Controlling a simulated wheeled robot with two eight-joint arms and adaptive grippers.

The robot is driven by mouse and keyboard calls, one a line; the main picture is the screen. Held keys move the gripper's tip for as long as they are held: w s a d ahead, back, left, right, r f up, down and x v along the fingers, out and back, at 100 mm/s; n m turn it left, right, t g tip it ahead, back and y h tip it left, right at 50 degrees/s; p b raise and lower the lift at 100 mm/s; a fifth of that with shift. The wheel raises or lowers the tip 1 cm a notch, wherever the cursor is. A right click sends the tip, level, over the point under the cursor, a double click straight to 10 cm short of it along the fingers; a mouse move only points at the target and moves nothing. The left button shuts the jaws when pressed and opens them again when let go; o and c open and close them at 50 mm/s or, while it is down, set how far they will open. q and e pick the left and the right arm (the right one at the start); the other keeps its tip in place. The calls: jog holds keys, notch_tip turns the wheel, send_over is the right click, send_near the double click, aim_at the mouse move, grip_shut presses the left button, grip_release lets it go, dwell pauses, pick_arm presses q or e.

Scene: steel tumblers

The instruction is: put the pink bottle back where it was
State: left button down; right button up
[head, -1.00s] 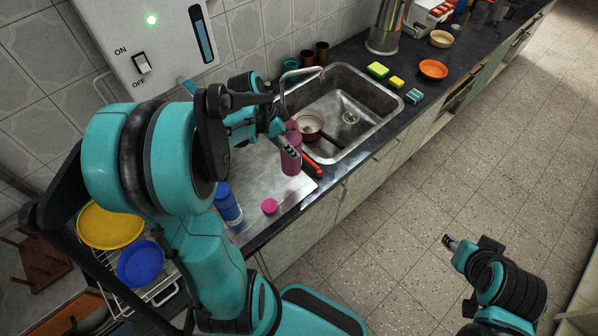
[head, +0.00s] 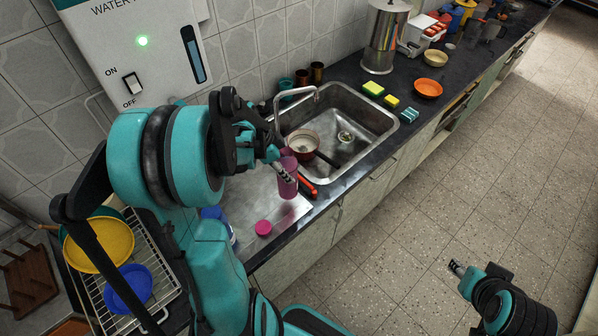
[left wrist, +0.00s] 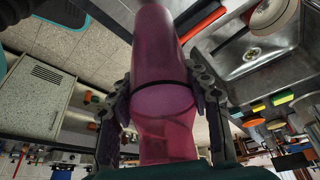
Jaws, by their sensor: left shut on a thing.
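The pink bottle (head: 288,184) is upright at the drainboard beside the sink. My left gripper (head: 283,171) is shut on its upper part. In the left wrist view the bottle (left wrist: 160,45) runs between the two fingers (left wrist: 164,105), one on each side. I cannot tell whether its base touches the drainboard. A round pink cap (head: 263,228) lies on the drainboard, nearer the front edge. My right gripper (head: 456,267) is over the floor at the lower right, far from the bottle, too small to read.
A blue bottle (head: 213,213) is partly hidden by my left arm. A red-handled tool (head: 308,188) lies close by the pink bottle. A pan (head: 303,143) is in the sink (head: 372,134). A rack (head: 165,288) with plates stands left. Sponges (head: 374,89) lie beyond the sink.

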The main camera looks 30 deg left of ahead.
pick_arm(q)
jog(key=a+f+b, duration=0.1)
jog(key=a+f, duration=0.2)
jog(key=f, duration=0.3)
jog(key=shift+a+b, duration=0.25)
jog(key=shift+b, duration=0.15)
jog(key=shift+f, duration=0.1)
jog(key=shift+f, duration=0.15)
jog(key=c, duration=0.7)
grip_release()
jog(key=shift+s, duration=0.1)
